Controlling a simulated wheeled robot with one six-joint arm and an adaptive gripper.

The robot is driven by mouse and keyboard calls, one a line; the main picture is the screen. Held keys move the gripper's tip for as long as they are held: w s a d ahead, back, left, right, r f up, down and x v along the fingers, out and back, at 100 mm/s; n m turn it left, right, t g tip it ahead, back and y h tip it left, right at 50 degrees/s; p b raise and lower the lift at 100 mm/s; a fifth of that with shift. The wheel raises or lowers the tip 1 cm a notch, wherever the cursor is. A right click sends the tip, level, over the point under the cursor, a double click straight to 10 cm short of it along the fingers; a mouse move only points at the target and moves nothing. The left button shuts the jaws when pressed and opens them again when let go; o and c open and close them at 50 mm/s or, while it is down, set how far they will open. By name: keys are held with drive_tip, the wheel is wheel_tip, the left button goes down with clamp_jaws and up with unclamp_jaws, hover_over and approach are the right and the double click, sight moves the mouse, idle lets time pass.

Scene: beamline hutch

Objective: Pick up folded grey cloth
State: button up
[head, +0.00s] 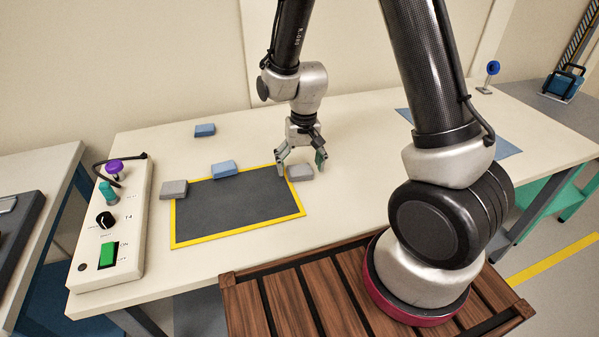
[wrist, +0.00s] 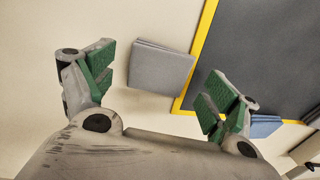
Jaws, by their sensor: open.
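A folded grey cloth (head: 300,173) lies flat on the cream table, just right of the dark mat's far right corner. It also shows in the wrist view (wrist: 161,68), lying beyond and between my fingers, its corner close to the yellow border. My gripper (head: 301,163) is open and empty, pointing down over this cloth; its green-padded fingers (wrist: 158,88) stand wide apart on either side, and I see no contact. A second folded grey cloth (head: 173,189) lies at the mat's left edge.
The yellow-bordered dark mat (head: 240,201) is mostly bare. One blue folded cloth (head: 223,169) lies on its far edge, another (head: 205,130) farther back. A control box (head: 112,225) with knobs and a green switch stands at the table's left end.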

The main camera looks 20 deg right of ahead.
drive_tip(key=shift+f, duration=0.45)
drive_tip(key=shift+c, duration=0.3)
drive_tip(key=c, duration=0.8)
